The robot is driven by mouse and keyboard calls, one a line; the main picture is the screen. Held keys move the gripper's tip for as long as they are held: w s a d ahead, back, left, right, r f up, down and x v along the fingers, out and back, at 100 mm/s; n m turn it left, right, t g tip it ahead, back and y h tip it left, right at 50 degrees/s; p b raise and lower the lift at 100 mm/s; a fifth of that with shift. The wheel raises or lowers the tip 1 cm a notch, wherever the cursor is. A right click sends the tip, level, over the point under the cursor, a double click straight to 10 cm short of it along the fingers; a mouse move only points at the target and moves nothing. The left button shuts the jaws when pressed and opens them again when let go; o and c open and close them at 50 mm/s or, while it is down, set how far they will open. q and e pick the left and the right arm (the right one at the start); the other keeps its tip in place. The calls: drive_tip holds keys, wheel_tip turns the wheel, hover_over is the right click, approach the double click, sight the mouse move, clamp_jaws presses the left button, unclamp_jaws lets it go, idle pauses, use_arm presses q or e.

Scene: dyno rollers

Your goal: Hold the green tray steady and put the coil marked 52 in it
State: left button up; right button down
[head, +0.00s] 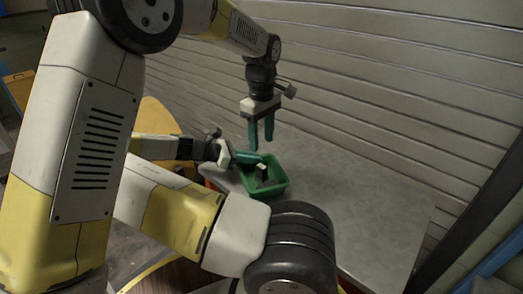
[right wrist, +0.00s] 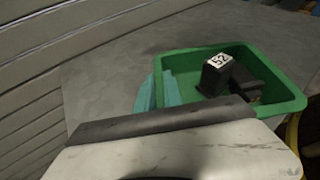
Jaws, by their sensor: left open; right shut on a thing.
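The green tray (head: 268,191) sits on the grey table; it also shows in the right wrist view (right wrist: 278,108). My right gripper (head: 247,158) is shut on the tray's wall, its teal fingers (right wrist: 160,92) either side of the rim.
The grey table top (head: 365,215) is clear to the right of the tray. A slatted wall (head: 400,90) runs behind the table. A dark post (head: 470,200) stands at the right. Something yellow (head: 155,118) is behind my right forearm.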

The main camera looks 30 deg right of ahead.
use_arm(q)
drive_tip(key=shift+r, duration=0.4)
use_arm(e)
drive_tip(key=c, duration=1.4)
unclamp_jaws()
drive_tip(key=shift+a, duration=0.1)
